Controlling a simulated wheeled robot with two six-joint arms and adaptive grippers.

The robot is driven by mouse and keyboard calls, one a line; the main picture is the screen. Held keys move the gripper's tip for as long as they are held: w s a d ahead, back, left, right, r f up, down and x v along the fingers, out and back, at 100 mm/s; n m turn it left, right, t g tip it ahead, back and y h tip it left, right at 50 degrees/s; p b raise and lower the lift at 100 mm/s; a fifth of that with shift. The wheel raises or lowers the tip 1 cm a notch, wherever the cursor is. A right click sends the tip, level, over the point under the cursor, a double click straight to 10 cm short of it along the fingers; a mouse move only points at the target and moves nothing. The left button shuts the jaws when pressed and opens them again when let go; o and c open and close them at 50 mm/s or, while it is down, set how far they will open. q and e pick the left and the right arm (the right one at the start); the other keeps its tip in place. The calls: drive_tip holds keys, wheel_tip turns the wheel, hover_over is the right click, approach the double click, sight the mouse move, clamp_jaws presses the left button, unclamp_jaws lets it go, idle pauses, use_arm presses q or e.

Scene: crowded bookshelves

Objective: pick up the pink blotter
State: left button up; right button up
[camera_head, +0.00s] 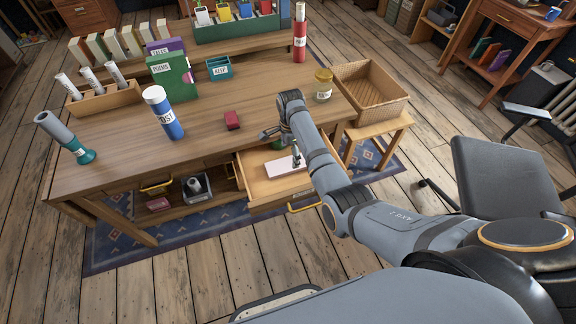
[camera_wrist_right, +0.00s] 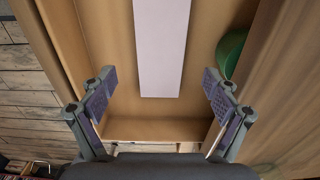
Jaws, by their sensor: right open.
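A pale pink, flat, long block that looks like the pink blotter (camera_head: 284,168) lies in the open drawer (camera_head: 262,191) of the desk. In the right wrist view the blotter (camera_wrist_right: 160,45) runs from the top edge to mid-picture. My right gripper (camera_head: 283,146) is over the drawer. In its wrist view the open gripper (camera_wrist_right: 160,86) has empty space between its fingers; the blotter's near end lies ahead, below and between them. The gripper is not touching it as far as I can see. My left gripper is not in view.
A rounded green object (camera_wrist_right: 231,52) lies in the drawer beside the blotter. The drawer's wooden walls are close to the fingers. On the desk stand a small red object (camera_head: 232,120), a blue tube (camera_head: 165,113) and a yellow-lidded jar (camera_head: 323,84). A wicker basket (camera_head: 370,92) is right.

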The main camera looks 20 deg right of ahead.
sight(288, 164)
drive_tip(key=shift+f, duration=0.3)
drive_tip(key=f, duration=0.1)
drive_tip(key=f+b, duration=0.1)
drive_tip(key=f, duration=0.2)
drive_tip(key=shift+a+f, duration=0.1)
drive_tip(key=shift+a, duration=0.2)
drive_tip(key=shift+f, duration=0.25)
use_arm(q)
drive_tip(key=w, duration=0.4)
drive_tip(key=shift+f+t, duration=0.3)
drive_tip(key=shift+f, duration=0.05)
use_arm(e)
drive_tip(key=shift+r, duration=0.1)
drive_tip(key=c, duration=1.3)
